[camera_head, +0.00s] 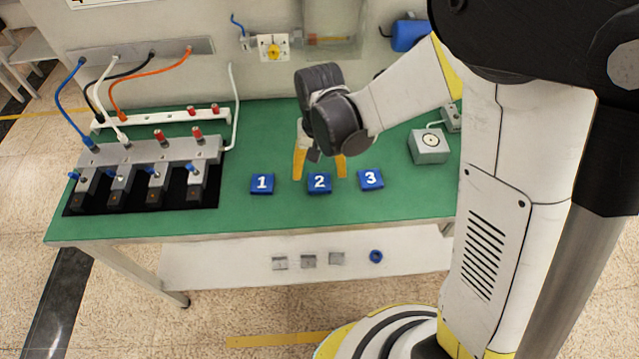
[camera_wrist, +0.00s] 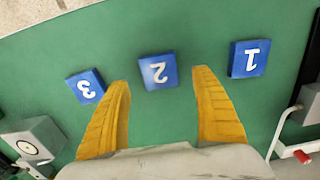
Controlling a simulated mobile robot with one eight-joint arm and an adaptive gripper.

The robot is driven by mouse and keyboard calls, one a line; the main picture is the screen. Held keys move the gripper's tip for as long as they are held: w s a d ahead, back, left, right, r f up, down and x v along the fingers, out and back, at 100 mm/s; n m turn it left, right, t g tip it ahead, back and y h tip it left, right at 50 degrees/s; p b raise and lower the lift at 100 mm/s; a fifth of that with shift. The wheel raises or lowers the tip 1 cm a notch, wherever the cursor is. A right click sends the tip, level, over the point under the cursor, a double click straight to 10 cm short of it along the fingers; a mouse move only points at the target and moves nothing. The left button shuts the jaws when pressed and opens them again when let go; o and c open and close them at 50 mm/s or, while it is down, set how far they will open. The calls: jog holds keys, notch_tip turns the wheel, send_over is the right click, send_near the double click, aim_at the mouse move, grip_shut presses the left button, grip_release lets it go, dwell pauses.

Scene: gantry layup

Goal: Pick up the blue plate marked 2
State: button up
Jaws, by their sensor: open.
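The blue plate marked 2 (camera_head: 319,183) lies on the green tabletop (camera_head: 405,200), between the blue plate marked 1 (camera_head: 262,184) and the blue plate marked 3 (camera_head: 371,179). My gripper (camera_head: 320,172) is open and empty above the table at plate 2. In the wrist view its yellow fingers (camera_wrist: 165,82) point toward plate 2 (camera_wrist: 158,71), which sits at the gap between the fingertips, mostly past them. Plate 3 (camera_wrist: 86,86) is close outside the left finger there, and plate 1 (camera_wrist: 249,58) is outside the right finger. I cannot tell the exact height of the fingertips.
A grey manifold (camera_head: 150,155) with hoses and blue and red fittings stands at the table's left. A grey box with a round dial (camera_head: 429,146) stands at the right. Grey pieces and a blue ring (camera_head: 376,256) lie on a lower white shelf (camera_head: 220,265).

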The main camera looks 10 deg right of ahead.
aim_at(319, 180)
notch_tip(319, 180, down, 4)
jog(key=shift+w+r+b, duration=0.15)
jog(key=shift+r+b, duration=0.05)
jog(key=shift+b, duration=0.4)
jog(key=shift+r, duration=0.1)
jog(key=c, duration=1.3)
jog(key=shift+o, duration=0.2)
